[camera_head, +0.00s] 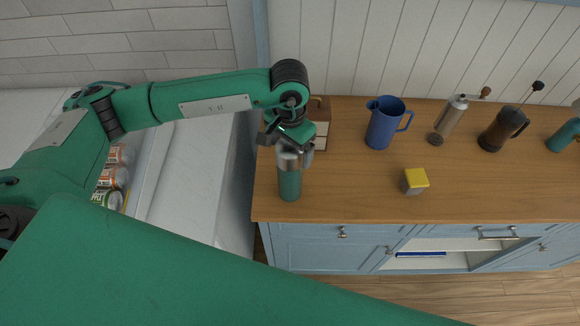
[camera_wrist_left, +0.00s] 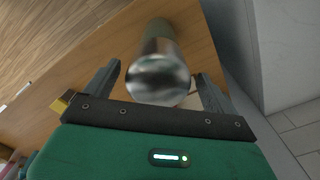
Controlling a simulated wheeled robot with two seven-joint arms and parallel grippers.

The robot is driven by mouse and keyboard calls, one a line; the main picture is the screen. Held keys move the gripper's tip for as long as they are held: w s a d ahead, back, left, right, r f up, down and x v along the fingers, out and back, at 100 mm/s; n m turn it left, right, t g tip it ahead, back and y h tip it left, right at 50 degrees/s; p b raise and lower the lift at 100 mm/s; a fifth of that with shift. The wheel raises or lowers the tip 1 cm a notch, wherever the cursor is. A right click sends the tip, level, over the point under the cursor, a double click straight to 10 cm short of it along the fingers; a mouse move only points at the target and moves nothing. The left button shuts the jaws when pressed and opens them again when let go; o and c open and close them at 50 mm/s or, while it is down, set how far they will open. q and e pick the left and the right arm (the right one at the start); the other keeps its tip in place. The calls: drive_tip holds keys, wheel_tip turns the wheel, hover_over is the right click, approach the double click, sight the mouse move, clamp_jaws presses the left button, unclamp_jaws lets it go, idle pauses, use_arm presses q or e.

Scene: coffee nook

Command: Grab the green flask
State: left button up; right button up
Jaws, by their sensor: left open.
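The green flask (camera_head: 289,184) stands upright near the left end of the wooden counter in the head view. Its silver cap (camera_wrist_left: 158,76) shows large in the left wrist view, with the green body (camera_wrist_left: 160,30) behind it. My left gripper (camera_head: 291,152) is open above and around the top of the flask. In the left wrist view the cap sits between the two spread fingers, with a gap visible on each side. I cannot tell how far down the fingers reach. My right gripper is not in view.
A brown and white box (camera_head: 322,124) stands just behind my left gripper. The counter's front left is clear.

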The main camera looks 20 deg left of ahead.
sight(290, 172)
use_arm(q)
wheel_tip(290, 172, down, 3)
drive_tip(key=shift+d+r+p, duration=0.15)
drive_tip(key=shift+p, duration=0.75)
drive_tip(key=shift+f, duration=0.45)
drive_tip(key=c, duration=1.6)
drive_tip(key=shift+c, duration=0.2)
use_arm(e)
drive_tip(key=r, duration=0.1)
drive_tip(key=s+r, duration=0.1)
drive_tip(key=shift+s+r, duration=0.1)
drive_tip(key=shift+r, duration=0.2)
use_arm(q)
drive_tip(key=shift+r, duration=0.1)
